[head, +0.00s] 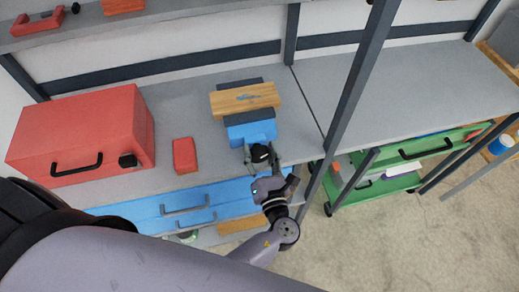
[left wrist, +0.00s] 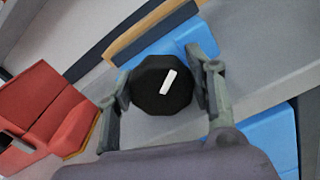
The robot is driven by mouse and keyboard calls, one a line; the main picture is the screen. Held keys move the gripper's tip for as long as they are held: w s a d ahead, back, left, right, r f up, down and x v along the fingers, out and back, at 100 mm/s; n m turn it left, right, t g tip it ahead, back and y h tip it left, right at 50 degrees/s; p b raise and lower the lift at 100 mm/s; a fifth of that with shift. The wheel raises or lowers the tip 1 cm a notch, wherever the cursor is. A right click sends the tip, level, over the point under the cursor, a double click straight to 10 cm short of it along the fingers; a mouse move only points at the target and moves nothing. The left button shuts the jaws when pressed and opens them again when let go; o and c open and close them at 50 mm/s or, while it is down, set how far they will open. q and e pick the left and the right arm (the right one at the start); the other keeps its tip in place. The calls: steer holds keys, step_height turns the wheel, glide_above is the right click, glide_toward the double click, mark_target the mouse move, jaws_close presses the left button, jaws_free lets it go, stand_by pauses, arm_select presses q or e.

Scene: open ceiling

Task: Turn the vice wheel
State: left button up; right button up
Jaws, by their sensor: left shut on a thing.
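The blue vice (head: 251,131) stands at the front edge of the grey workbench, with a wooden block (head: 245,98) across it. Its black wheel (head: 260,152) faces the front. In the left wrist view the wheel (left wrist: 162,86) is a dark many-sided knob with a white mark on its face. My left gripper (head: 262,163) reaches the wheel from the front. Its two fingers (left wrist: 164,88) are on either side of the wheel and shut on it. My right gripper is not in either view.
A red toolbox (head: 82,135) and a small red box (head: 185,155) stand on the bench (head: 205,130) left of the vice. Blue drawers (head: 150,213) with handles are below. A dark upright post (head: 345,100) rises right of my left gripper. A green cart (head: 385,178) stands further right.

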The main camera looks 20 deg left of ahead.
arm_select(q)
steer(key=o, duration=1.1)
steer(key=shift+o, duration=0.2)
steer(key=v, duration=1.2)
